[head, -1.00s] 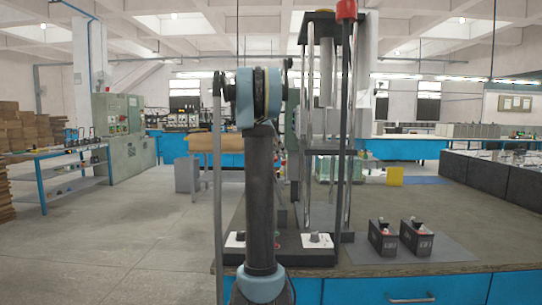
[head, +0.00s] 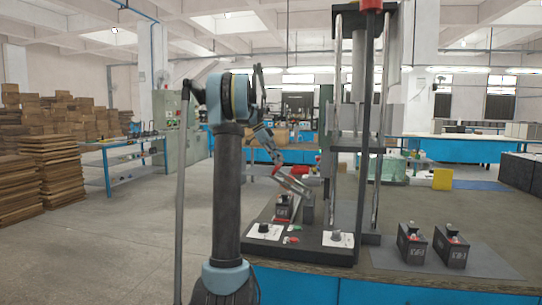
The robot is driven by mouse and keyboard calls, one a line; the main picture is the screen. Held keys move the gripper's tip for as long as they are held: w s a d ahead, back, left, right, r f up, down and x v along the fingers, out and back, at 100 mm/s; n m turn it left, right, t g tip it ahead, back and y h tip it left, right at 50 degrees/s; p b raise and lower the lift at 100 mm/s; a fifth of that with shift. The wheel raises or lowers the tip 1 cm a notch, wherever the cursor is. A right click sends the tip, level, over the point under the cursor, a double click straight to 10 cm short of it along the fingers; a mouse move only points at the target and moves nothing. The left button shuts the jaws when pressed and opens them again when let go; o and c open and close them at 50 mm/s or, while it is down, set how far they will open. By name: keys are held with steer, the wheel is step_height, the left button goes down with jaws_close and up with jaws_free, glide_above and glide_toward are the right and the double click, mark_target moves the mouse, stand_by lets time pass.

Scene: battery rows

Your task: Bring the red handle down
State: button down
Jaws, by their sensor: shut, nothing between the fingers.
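The red handle (head: 371,4) shows at the top right of a tall dark press frame (head: 357,140), in the head view. My gripper (head: 303,188) is small in the picture, low in front of the press's left side and well below the handle. It is shut and empty, apart from the handle. Dark batteries (head: 283,208) stand in the press's left part, close to the gripper in the picture; whether they touch is unclear.
Two dark batteries (head: 411,243) (head: 451,246) stand on a grey mat (head: 490,262) at the right of the bench. White control plates (head: 264,231) (head: 338,239) are on the press base. Stacked boxes (head: 60,140) stand at left. The floor at left is clear.

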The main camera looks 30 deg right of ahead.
steer(key=w+a+f, duration=0.2)
steer(key=f, duration=0.3)
steer(key=w+a+f, duration=0.2)
steer(key=a+f, duration=0.1)
steer(key=f, duration=0.2)
steer(key=shift+w, duration=0.3)
steer(key=shift+f, duration=0.1)
